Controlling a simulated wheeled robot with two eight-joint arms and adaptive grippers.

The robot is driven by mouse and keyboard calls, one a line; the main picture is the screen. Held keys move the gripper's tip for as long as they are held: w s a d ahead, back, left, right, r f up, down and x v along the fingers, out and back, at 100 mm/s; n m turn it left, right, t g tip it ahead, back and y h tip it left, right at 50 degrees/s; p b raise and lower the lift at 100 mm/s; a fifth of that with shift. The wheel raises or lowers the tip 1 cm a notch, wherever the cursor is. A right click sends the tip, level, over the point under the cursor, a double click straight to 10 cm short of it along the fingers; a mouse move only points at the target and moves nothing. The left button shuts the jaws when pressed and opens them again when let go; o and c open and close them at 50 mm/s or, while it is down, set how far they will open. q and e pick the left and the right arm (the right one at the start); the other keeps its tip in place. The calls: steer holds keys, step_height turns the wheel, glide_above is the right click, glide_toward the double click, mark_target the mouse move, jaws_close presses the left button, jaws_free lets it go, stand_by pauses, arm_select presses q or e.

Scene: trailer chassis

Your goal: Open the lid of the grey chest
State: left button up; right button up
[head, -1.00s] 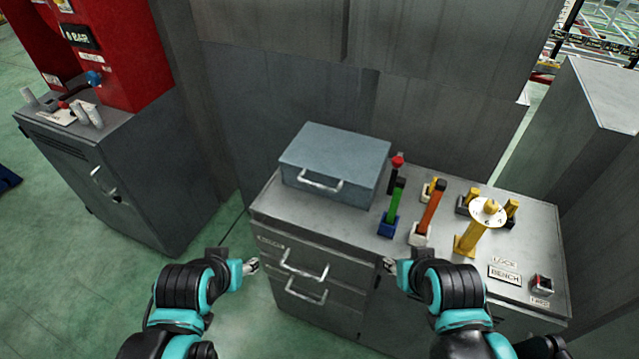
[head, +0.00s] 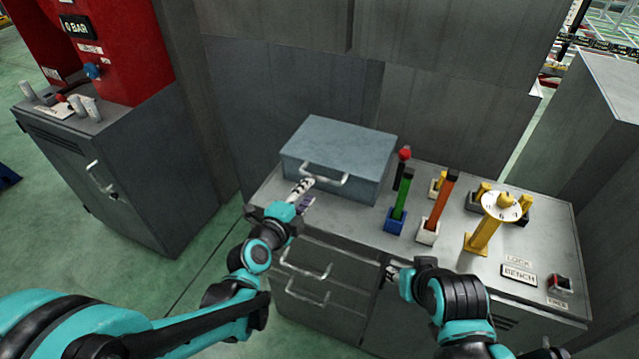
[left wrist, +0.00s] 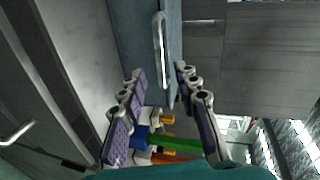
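The grey chest (head: 345,148) sits on the back left of the grey bench cabinet's top, with its lid down. A pale bar handle (head: 324,175) is on its front face. My left gripper (head: 303,193) is just in front of the chest, near the left end of the handle. In the left wrist view its two fingers are spread wide (left wrist: 160,92), with the chest's handle (left wrist: 159,48) ahead between them and nothing gripped. My right gripper (head: 391,274) is low in front of the cabinet, away from the chest; its fingers are too small to judge.
Coloured levers stand right of the chest: green (head: 401,200), orange (head: 438,208) and a yellow post with a white dial (head: 490,225). Drawer handles (head: 306,265) stick out from the cabinet front. A red machine on a grey cabinet (head: 100,150) stands at the left.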

mark_target(319, 179)
arm_select(q)
steer(key=shift+m, duration=0.7)
steer(key=b+x, duration=0.2)
steer(key=x, duration=0.6)
steer(key=shift+w+d+f, duration=0.1)
steer(key=shift+w+f, duration=0.05)
steer(key=shift+w, duration=0.15)
jaws_close()
